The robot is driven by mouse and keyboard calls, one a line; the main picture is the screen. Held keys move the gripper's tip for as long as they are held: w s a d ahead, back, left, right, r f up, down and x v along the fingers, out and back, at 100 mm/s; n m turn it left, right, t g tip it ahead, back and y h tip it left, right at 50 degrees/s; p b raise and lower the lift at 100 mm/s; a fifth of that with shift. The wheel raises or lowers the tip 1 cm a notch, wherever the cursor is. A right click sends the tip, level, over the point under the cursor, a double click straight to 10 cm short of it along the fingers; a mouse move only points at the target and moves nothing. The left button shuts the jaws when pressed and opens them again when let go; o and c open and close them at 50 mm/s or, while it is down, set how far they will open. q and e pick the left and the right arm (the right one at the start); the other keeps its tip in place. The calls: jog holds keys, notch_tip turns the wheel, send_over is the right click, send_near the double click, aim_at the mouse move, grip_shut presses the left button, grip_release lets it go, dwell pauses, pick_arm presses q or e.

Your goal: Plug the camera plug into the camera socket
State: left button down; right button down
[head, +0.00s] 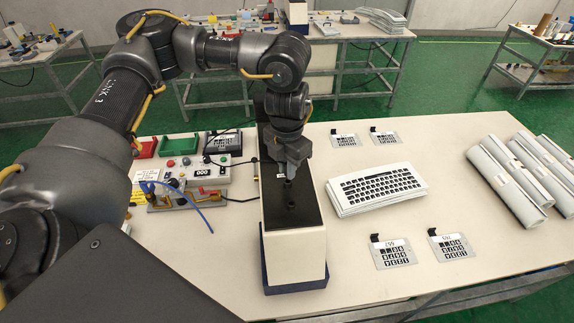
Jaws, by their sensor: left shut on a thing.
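My left gripper (289,170) points down over the black top of a tall cream box (295,255) at the middle of the table. It is shut on a small dark piece (289,183), which looks like the camera plug; the fingers hide most of it. A small dark round spot (291,205) lies on the black top just in front of the gripper. It may be the camera socket, but it is too small to tell. I cannot tell whether the held piece touches the top. My right gripper is not in view.
A control box (205,180) with buttons and a blue cable (180,192) stands left of the cream box. A stack of keypad sheets (375,190), several small keypad cards (393,254) and rolled films (507,180) lie to the right. Red (146,149) and green (178,145) trays stand behind.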

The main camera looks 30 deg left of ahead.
pick_arm(q)
jog(key=shift+f+b, duration=0.6)
jog(key=shift+f, duration=0.5)
jog(key=c, duration=1.3)
grip_release()
jog(key=shift+r, duration=0.1)
notch_tip(320, 180, up, 9)
jog(key=shift+r+b, duration=0.1)
jog(key=shift+b, duration=0.95)
jog(key=shift+r, duration=0.7)
